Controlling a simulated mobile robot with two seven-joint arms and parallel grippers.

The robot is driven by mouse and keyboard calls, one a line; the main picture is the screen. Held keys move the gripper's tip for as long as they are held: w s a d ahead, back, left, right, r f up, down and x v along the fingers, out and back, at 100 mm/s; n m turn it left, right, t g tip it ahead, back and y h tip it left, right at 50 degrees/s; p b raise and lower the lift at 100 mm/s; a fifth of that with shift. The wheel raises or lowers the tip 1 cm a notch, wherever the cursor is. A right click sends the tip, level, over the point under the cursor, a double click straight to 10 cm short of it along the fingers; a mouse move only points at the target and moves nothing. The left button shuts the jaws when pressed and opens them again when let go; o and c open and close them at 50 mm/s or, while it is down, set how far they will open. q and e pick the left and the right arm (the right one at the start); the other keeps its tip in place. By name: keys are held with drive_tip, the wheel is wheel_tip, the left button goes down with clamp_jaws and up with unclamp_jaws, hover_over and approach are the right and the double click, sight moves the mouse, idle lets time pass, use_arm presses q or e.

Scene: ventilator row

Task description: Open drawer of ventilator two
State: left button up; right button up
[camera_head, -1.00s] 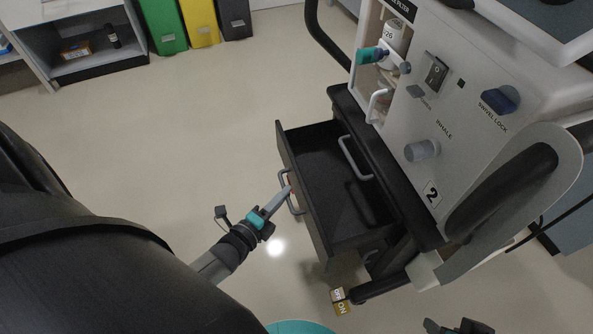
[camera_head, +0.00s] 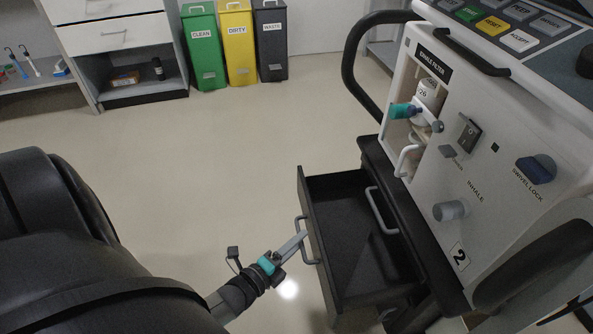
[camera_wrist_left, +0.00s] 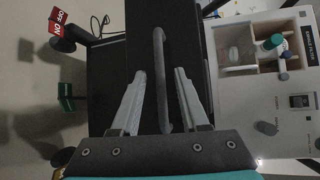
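Ventilator two (camera_head: 484,187), a pale cabinet marked "2", stands at the right in the head view. Its dark drawer (camera_head: 356,279) is pulled out to the left and looks empty inside. The drawer's front handle (camera_head: 303,241) is a grey bar, partly hidden by my left gripper (camera_head: 303,236). The fingertips are at this handle; contact cannot be told. In the left wrist view the left gripper (camera_wrist_left: 160,75) has its two fingers apart, with a grey handle bar (camera_wrist_left: 187,62) showing between or beyond them. My right gripper is not in view.
A second grey handle (camera_head: 379,212) is on the ventilator's dark body behind the open drawer. Green, yellow and dark bins (camera_head: 238,48) and a shelf cabinet (camera_head: 125,45) stand at the back. The floor (camera_head: 215,155) between is clear.

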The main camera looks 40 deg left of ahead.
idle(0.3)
use_arm(q)
drive_tip(key=s+r+p, duration=0.2)
drive_tip(key=s+p, duration=0.2)
drive_tip(key=s, duration=1.1)
drive_tip(key=shift+a+r, duration=0.2)
drive_tip(key=shift+a, duration=0.2)
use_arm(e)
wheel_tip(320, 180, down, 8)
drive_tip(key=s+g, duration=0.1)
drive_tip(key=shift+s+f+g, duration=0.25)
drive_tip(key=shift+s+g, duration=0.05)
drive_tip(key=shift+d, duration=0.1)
use_arm(q)
drive_tip(key=s+d+f+n+g+y+p, duration=0.1)
drive_tip(key=s+d+f+n+g+p, duration=0.3)
drive_tip(key=s+f+n+g+p, duration=0.5)
wheel_tip(320, 180, down, 4)
drive_tip(key=s+n+g, duration=0.1)
drive_tip(key=n+g, duration=0.4)
drive_tip(key=n, duration=0.3)
drive_tip(key=shift+n+p, duration=0.3)
drive_tip(key=shift+n, duration=0.1)
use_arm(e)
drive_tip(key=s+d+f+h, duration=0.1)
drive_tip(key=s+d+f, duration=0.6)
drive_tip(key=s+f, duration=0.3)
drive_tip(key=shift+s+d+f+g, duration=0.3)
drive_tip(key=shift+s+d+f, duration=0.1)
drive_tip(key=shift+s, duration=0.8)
